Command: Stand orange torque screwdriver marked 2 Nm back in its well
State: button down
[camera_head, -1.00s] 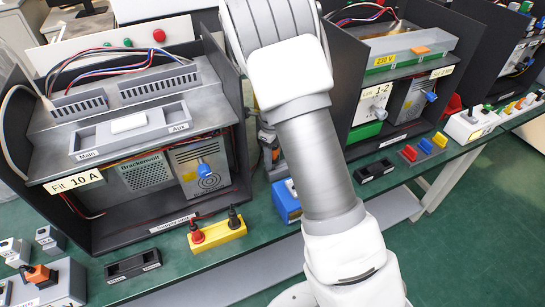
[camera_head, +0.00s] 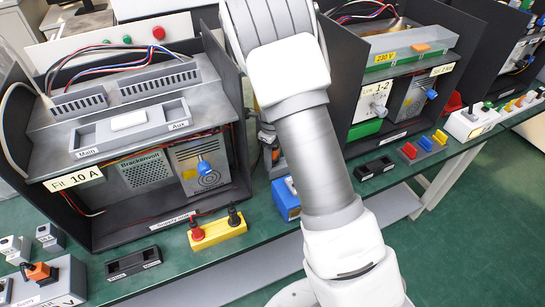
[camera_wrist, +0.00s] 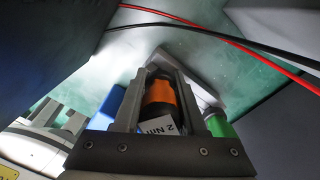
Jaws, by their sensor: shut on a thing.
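In the wrist view my gripper (camera_wrist: 160,80) is shut on the orange torque screwdriver (camera_wrist: 159,98). Its orange band and dark body show between the two grey fingers, with a white "2 Nm" label (camera_wrist: 163,127) near the palm. The screwdriver's far end is hidden, and I cannot tell whether it touches anything. A light grey surface (camera_wrist: 207,88) lies behind the fingers; I cannot tell whether it is part of the well. In the head view my arm covers the middle of the picture, and I cannot make out the gripper or the well clearly.
Beside the fingers in the wrist view are a blue thing (camera_wrist: 105,108) and a green cylinder (camera_wrist: 220,126). Red and black cables (camera_wrist: 235,40) cross above. In the head view, dark-walled cabinets (camera_head: 125,215) flank my arm. A yellow block (camera_head: 217,232) and a blue box (camera_head: 285,200) are on the green bench.

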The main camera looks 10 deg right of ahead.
jog(key=shift+f, duration=0.15)
jog(key=shift+c, duration=2.2)
grip_release()
jog(key=shift+f, duration=0.1)
jog(key=shift+o, duration=0.2)
jog(key=shift+s, duration=0.1)
jog(key=shift+a, duration=0.1)
notch_tip(320, 180, up, 18)
jog(key=p, duration=0.3)
jog(key=shift+f, duration=0.15)
